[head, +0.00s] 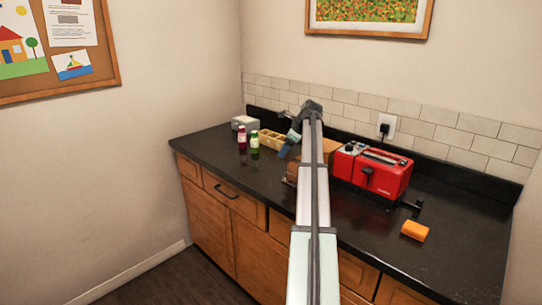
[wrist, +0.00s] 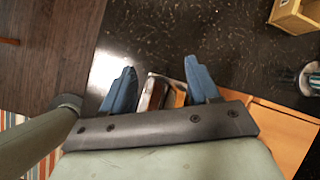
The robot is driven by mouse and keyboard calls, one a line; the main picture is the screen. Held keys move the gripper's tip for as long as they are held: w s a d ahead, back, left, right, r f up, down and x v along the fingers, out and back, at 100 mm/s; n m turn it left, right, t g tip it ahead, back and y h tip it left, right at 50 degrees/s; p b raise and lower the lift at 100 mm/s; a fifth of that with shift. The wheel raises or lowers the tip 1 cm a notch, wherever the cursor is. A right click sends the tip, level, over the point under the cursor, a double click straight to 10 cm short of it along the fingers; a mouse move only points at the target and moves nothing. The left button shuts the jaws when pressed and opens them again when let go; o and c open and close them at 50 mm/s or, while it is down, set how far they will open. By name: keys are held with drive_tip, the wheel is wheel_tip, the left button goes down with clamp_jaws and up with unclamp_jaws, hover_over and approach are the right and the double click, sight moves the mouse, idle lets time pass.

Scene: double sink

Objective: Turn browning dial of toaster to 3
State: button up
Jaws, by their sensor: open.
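The red toaster (head: 385,180) stands on the counter against the tiled wall, right of my arm. A black lever shows on its front, and small dark and light parts sit at its left end. I cannot tell which part is the browning dial, nor read its setting. My gripper (head: 286,150) is left of the toaster, over the counter and apart from the toaster. In the wrist view my gripper (wrist: 160,82) has its two blue fingers spread apart. The toaster does not show in the wrist view.
Two small bottles (head: 254,145), a wooden tray (head: 271,139) and a grey box (head: 245,123) stand left of my arm. A brown wooden thing behind my arm is partly hidden. The front counter (head: 360,225) is mostly clear.

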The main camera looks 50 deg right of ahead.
drive_tip(key=w+a+f, duration=0.3)
drive_tip(key=w+a, duration=0.1)
drive_tip(key=shift+a+n+y, duration=0.15)
drive_tip(key=shift+n+y, duration=0.15)
drive_tip(key=shift+y, duration=0.1)
drive_tip(key=shift+w, duration=0.1)
idle(0.3)
